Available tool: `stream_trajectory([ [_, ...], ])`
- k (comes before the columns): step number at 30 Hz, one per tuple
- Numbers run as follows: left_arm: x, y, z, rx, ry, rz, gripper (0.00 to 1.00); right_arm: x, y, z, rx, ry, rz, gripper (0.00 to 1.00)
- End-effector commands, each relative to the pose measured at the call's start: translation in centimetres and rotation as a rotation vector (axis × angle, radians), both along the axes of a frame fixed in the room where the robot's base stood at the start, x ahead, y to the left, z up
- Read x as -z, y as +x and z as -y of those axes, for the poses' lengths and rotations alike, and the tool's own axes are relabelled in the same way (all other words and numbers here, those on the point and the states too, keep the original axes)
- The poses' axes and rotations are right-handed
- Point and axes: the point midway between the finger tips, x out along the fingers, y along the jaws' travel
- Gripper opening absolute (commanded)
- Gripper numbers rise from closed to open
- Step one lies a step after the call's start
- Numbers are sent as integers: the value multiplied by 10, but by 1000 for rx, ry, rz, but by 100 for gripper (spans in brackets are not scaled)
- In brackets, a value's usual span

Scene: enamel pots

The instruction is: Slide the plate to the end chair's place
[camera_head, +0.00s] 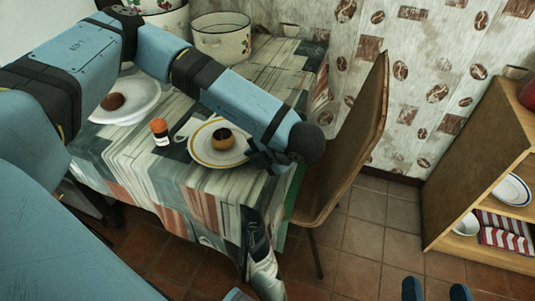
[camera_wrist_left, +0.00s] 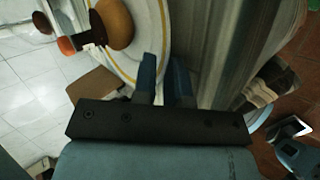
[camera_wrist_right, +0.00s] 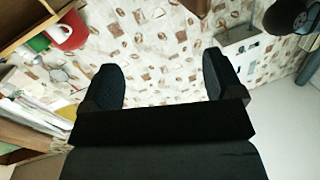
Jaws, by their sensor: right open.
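The plate (camera_head: 205,157) is white with a yellow ring and lies on the cloth near the table's right end. A round brown and black object (camera_head: 222,139) sits on it. My left gripper (camera_head: 264,160) is low at the plate's right rim. In the left wrist view its fingers (camera_wrist_left: 165,78) are close together, with the plate's rim (camera_wrist_left: 161,30) running in between them; the exact contact is hidden. The end chair (camera_head: 357,140) is brown and stands close to the right end of the table. My right gripper (camera_wrist_right: 163,85) is open and empty, away from the table.
A small orange-topped shaker (camera_head: 160,131) stands left of the plate. A white dish (camera_head: 137,101) with a brown item is farther left. Enamel pots (camera_head: 221,40) stand at the back. A wooden shelf (camera_head: 470,160) with dishes is at right, with open floor before it.

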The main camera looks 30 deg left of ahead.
Motion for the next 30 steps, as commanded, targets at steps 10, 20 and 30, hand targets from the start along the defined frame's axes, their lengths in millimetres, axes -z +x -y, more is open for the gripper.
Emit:
stream_trajectory([
  [10, 8, 1, -10, 0, 1, 0, 12, -10, 0, -2, -6, 24, 39, 86],
  [20, 8, 1, -9, 0, 1, 0, 0, -8, 0, -2, -7, 21, 36, 86],
  [30, 9, 15, -6, -9, 0, 2, 0, -8, 0, -2, -7, 32, 48, 86],
])
